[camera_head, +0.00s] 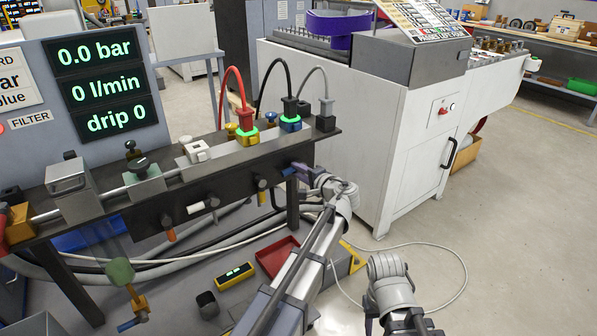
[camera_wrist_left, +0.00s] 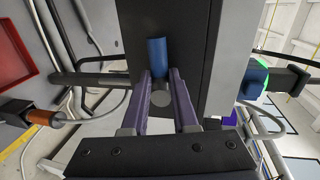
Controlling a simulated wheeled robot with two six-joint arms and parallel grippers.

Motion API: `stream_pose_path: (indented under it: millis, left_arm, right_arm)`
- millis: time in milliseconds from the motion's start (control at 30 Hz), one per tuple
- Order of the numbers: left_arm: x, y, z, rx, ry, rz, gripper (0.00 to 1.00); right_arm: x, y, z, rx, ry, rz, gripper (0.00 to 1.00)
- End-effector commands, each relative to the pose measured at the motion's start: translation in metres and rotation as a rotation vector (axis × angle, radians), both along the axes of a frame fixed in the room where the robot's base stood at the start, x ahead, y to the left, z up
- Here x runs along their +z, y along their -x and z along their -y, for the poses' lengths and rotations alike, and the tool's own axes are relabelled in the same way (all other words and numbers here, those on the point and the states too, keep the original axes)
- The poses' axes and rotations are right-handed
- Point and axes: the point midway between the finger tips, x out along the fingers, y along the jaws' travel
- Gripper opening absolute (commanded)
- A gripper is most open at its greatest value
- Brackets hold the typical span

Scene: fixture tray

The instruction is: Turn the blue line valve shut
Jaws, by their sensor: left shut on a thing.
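The blue valve handle (camera_head: 287,172) is on the front of the dark bench rail, at its right end. In the left wrist view the short blue handle (camera_wrist_left: 157,55) stands against the dark face, at the tips of my purple fingers. My left gripper (camera_head: 297,168) is shut on this handle; its fingers also show in the left wrist view (camera_wrist_left: 161,78). The fingers hide part of the handle. My right arm is at the lower right, with its dark gripper (camera_head: 412,324) cut off by the bottom edge, away from the bench.
Orange (camera_head: 170,234), white (camera_head: 201,207) and yellow (camera_head: 262,185) handles line the rail to the left. The display (camera_head: 100,85) reads 0.0 bar, 0 l/min, drip 0. A white cabinet (camera_head: 350,140) stands right of the bench. A red tray (camera_head: 278,256) lies below.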

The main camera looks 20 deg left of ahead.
Motion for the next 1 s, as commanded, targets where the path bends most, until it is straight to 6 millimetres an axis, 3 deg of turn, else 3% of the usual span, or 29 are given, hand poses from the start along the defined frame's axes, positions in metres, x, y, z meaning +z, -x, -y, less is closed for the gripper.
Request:
stream_pose_path:
  millis: [667,700,933,1000]
  left_arm:
    - [0.0013,-0.0003,0.001,-0.002,-0.033,-0.044,0.0]
    - [0.0014,-0.0003,0.001,-0.002,-0.033,-0.044,0.29]
    - [0.0015,-0.0004,0.0006,-0.001,-0.032,-0.043,0.55]
    - [0.0015,-0.0003,0.0005,-0.001,-0.032,-0.043,0.57]
  right_arm:
    - [0.0016,0.0,0.0,0.0,0.0,0.0,0.5]
    - [0.0017,0.0,0.0,0.0,0.0,0.0,0.5]
    - [0.0017,0.0,0.0,0.0,0.0,0.0,0.5]
    - [0.0017,0.0,0.0,0.0,0.0,0.0,0.5]
